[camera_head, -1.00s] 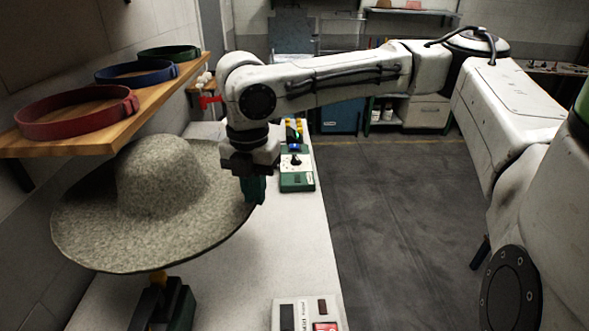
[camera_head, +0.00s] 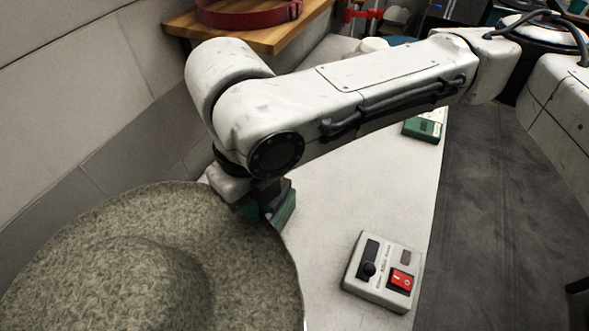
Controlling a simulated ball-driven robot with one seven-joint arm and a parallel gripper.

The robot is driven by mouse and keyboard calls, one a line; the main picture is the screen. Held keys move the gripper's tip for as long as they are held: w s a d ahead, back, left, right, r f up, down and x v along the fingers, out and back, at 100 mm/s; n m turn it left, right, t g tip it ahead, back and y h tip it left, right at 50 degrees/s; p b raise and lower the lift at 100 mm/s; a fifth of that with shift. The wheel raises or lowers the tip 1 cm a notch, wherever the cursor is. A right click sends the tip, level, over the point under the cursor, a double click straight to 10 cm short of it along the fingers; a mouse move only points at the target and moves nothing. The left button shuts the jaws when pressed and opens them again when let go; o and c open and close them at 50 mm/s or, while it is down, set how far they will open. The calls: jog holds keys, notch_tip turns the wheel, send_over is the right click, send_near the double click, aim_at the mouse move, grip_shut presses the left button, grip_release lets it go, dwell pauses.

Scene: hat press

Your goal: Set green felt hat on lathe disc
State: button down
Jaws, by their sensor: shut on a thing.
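The felt hat (camera_head: 215,235) is speckled grey-green and fills the lower left of the head view. Its crown (camera_head: 135,285) points up, and the frame cuts off its left and near parts. My gripper (camera_head: 278,212), with dark green fingers, is shut on the far right edge of the hat's brim. The arm reaches in from the right above the bench. No lathe disc is visible; what lies under the hat is hidden by the wide brim.
A control box (camera_head: 383,272) with a red switch and black lever sits on the white bench (camera_head: 335,215) right of the hat. A green device (camera_head: 424,126) stands farther back. A wooden shelf (camera_head: 270,38) with a red band (camera_head: 250,14) is at the upper left.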

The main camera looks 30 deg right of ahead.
jog(key=shift+s+a+f+n, duration=0.2)
jog(key=shift+a+n, duration=0.1)
jog(key=shift+a, duration=0.2)
notch_tip(320, 180, down, 8)
jog(key=b, duration=0.7)
jog(key=shift+r+b, duration=0.1)
jog(key=shift+b, duration=0.25)
jog(key=shift+f+b, duration=1.7)
jog(key=shift+f, duration=0.9)
jog(key=shift+f+b, duration=0.45)
jog(key=shift+f, duration=0.35)
jog(key=c, duration=1.1)
grip_release()
notch_tip(320, 180, up, 11)
jog(key=shift+f, duration=0.1)
